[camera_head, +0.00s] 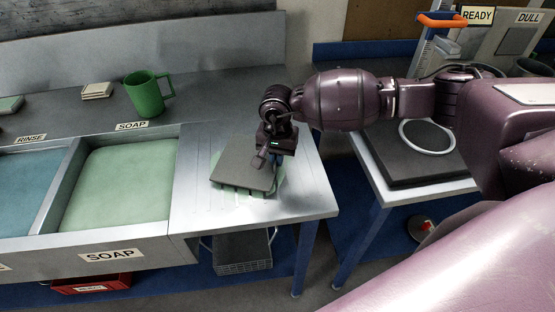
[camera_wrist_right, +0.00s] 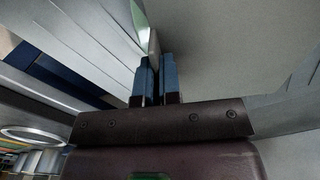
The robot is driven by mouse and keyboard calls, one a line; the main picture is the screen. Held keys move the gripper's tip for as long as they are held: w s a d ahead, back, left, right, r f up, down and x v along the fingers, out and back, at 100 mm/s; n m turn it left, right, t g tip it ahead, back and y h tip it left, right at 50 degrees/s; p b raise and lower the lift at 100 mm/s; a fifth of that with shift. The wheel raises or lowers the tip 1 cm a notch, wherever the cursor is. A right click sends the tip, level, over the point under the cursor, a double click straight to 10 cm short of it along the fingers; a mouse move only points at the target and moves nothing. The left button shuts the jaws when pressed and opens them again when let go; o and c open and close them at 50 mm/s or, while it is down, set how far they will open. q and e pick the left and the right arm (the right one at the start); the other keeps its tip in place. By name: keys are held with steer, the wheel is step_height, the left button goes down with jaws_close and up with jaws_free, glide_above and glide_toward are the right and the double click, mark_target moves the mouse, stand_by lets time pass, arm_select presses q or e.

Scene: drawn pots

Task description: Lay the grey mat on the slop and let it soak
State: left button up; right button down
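The grey mat (camera_head: 243,165) is over the drainboard to the right of the soap basin, and it also shows large in the right wrist view (camera_wrist_right: 235,50). A sliver of green (camera_wrist_right: 139,18) shows beside the mat's edge in the wrist view. My right gripper (camera_head: 264,158) is at the mat's right edge, its two blue fingers (camera_wrist_right: 156,72) closed on that edge. I cannot tell whether the whole mat touches the board. My left gripper is out of view.
The soap basin (camera_head: 125,185) with green liquid and the rinse basin (camera_head: 28,185) lie left. A green mug (camera_head: 147,95) stands on the back ledge. A second table (camera_head: 400,188) with a dark slab and ring is at right, past a gap.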

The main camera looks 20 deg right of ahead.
steer(key=shift+f, duration=0.75)
steer(key=shift+f, duration=0.2)
steer(key=c, duration=1.3)
jaws_free()
steer(key=shift+r, duration=0.1)
step_height(320, 180, up, 12)
steer(key=shift+r+b, duration=0.1)
steer(key=shift+b, duration=0.5)
